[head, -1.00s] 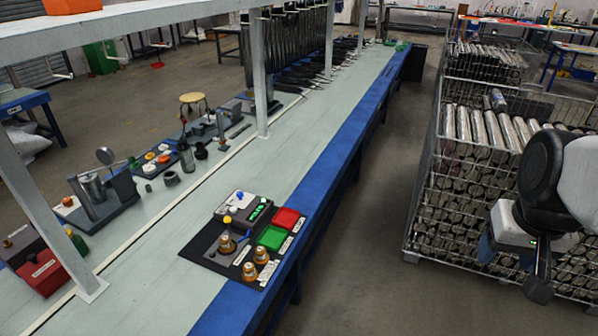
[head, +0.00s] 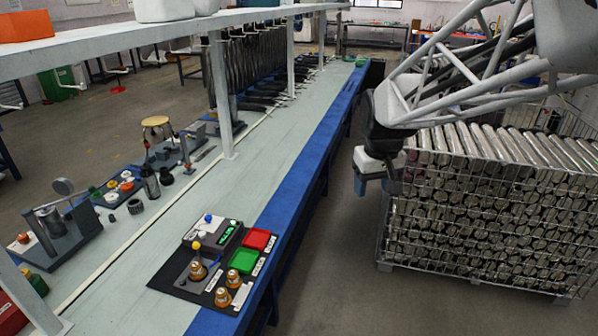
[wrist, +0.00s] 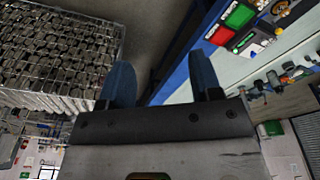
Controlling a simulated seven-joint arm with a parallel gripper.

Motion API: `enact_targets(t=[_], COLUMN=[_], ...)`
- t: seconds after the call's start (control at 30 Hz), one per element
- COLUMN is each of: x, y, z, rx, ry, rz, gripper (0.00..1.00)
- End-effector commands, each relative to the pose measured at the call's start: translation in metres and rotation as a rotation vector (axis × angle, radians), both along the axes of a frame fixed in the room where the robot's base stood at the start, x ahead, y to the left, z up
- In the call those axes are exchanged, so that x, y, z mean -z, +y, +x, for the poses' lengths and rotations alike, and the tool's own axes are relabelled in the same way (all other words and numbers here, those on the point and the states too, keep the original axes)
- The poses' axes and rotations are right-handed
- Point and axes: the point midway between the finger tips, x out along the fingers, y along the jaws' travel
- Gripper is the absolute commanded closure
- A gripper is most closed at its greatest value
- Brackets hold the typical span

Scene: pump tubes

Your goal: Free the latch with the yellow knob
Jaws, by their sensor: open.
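The yellow knob (head: 196,245) is a small ball at the left of a black panel (head: 167,284) on the bench, above a brass fitting (head: 197,270). The latch itself is too small to make out. A blue knob (head: 208,217) stands further back on a grey box with a lit green display (head: 229,232). My gripper (head: 375,188) hangs over the aisle right of the bench, well apart from the panel. In the wrist view my gripper (wrist: 163,75) has two blue fingers spread wide with nothing between them.
A green pad (head: 246,262) and a red pad (head: 260,239) lie beside the knobs. Two more brass fittings stand at the panel's front. A shelf (head: 130,38) on posts runs over the bench. A wire crate of metal tubes (head: 480,210) is at right. The aisle is clear.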

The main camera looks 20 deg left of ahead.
Motion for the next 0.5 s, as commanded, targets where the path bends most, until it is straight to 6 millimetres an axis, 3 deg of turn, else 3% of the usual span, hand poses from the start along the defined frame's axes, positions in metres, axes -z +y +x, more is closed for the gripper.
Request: enact_targets(t=[0.5], x=[0.05], y=[0.129], z=[0.069], rx=[-0.203], ry=[0.03], rz=[-0.021], gripper=[0.42])
